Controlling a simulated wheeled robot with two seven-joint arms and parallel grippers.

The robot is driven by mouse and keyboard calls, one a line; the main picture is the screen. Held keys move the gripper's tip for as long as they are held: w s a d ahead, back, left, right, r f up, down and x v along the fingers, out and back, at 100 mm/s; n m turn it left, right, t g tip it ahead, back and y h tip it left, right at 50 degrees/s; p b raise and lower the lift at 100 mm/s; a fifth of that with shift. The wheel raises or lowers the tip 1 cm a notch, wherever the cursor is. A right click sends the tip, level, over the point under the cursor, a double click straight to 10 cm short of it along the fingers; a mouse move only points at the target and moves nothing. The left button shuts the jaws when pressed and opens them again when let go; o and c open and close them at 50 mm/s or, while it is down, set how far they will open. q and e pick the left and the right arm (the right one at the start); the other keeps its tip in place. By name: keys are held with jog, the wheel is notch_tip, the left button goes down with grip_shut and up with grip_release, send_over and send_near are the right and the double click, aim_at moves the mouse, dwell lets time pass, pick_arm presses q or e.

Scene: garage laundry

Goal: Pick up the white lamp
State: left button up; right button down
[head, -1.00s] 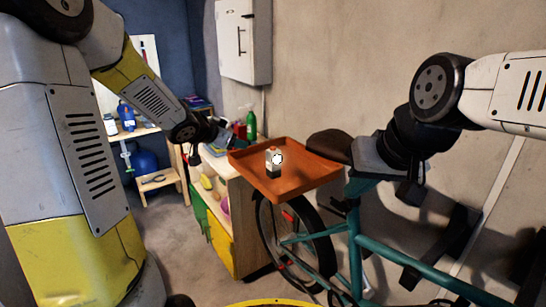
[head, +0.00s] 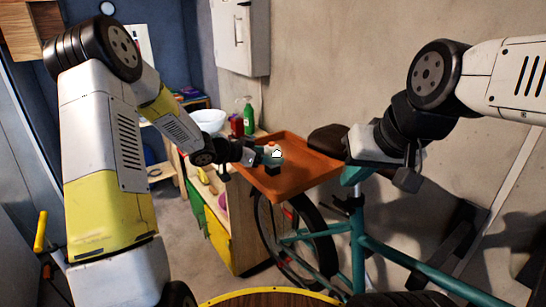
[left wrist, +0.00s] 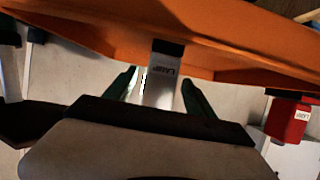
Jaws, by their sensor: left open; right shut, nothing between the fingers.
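The white lamp (head: 276,154), a small pale object with a dark base and a reddish top, stands on the orange tray (head: 299,187). My left gripper (head: 263,156) is open at the lamp's left side and partly covers it in the head view. In the left wrist view the lamp (left wrist: 161,88), with a dark labelled end, lies between the two open fingers. A gap shows on each side, so the fingers look apart from it. My right gripper (head: 408,179) is shut and empty, right of the tray.
A white bowl (head: 208,120), a green bottle (head: 248,115) and a red item (head: 237,126) are behind the tray. A red labelled item (left wrist: 289,119) is beside the left gripper in its wrist view.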

pick_arm(q)
jog(key=shift+x, duration=0.75)
grip_shut()
jog(key=shift+r, duration=0.15)
